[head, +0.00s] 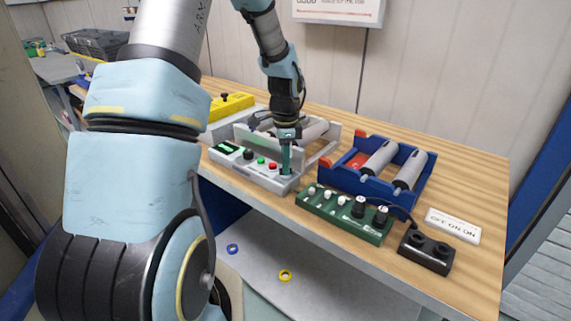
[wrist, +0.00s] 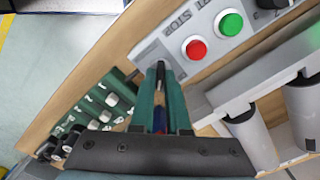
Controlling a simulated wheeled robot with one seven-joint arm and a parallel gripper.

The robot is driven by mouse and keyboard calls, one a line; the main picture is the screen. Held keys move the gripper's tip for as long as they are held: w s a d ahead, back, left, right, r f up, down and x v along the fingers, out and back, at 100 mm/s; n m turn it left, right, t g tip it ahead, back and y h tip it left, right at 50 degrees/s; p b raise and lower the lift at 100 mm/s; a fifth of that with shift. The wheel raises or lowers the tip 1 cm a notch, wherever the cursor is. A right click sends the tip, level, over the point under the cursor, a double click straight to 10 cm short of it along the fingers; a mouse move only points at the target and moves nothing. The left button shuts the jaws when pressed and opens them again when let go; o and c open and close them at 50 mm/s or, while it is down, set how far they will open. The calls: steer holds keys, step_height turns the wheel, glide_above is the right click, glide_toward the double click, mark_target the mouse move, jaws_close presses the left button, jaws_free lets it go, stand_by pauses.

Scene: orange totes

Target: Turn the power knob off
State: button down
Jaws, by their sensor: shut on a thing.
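A grey control panel (head: 248,172) stands at the front of the wooden bench, with a display, a black knob (head: 248,154), a green button (head: 261,160) and a red button (head: 273,167) on it. My gripper (head: 286,173) points down at the panel's right end, beside the red button. In the wrist view its teal fingers (wrist: 158,72) are close together on a small dark part at the panel, seemingly the power knob. The fingers hide most of this part, so its position and marking cannot be read. The red button (wrist: 195,48) and green button (wrist: 229,22) lie beside the fingertips.
A white card (head: 453,225) lies at the bench's right. A yellow-topped box (head: 232,105) is behind the panel.

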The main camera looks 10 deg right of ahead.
steer(key=shift+n, duration=0.4)
steer(key=n+b, duration=0.1)
steer(key=n, duration=0.2)
steer(key=shift+n, duration=0.3)
steer(key=n, duration=0.4)
steer(key=shift+n+b, duration=0.3)
steer(key=n, duration=0.4)
steer(key=shift+n, duration=2.5)
steer(key=c, duration=0.9)
jaws_free()
